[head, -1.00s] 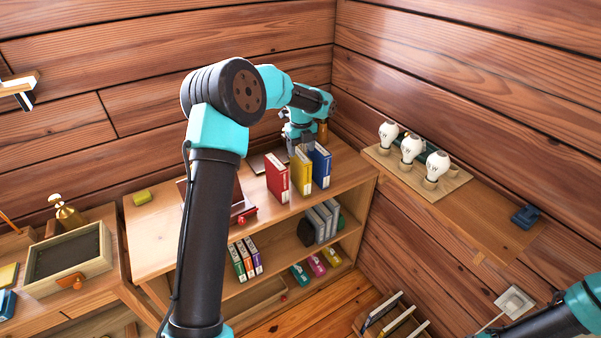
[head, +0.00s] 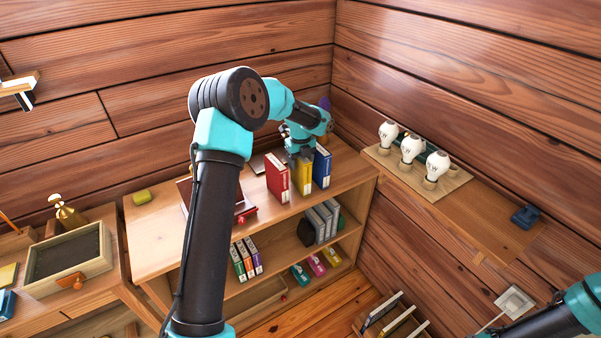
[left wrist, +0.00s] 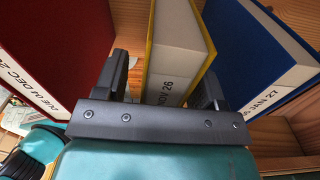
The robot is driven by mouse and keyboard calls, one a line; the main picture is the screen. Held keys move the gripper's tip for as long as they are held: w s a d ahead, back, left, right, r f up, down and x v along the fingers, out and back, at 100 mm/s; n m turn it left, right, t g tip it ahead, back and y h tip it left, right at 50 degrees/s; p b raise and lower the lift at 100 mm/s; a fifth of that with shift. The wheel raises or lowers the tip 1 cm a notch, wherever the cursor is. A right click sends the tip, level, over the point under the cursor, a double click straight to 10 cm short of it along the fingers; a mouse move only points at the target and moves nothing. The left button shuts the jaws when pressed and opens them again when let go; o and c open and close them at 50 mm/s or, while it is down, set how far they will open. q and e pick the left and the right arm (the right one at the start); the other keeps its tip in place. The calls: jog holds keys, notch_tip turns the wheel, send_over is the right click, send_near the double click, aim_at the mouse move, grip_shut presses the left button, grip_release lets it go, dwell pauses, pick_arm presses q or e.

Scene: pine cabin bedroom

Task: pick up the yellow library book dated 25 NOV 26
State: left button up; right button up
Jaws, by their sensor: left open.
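The yellow book (head: 303,177) stands upright on the shelf top between a red book (head: 278,177) and a blue book (head: 322,167). The red book (left wrist: 50,50) reads "DUE 04 DEC 26" in part, and the blue book (left wrist: 258,50) ends "JAN 27". My left gripper (left wrist: 163,85) is open, with one finger on each side of the yellow book. In the head view my left gripper (head: 300,153) is over the book's top. My right gripper is out of view.
Light bulbs (head: 412,149) stand on a wooden board on the right ledge. More books (head: 246,259) stand on the lower shelf. A yellow block (head: 142,196) lies on the left of the shelf top, where there is free room.

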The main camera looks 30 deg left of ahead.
pick_arm(q)
jog(key=shift+c, duration=0.4)
grip_shut()
dwell(0.4)
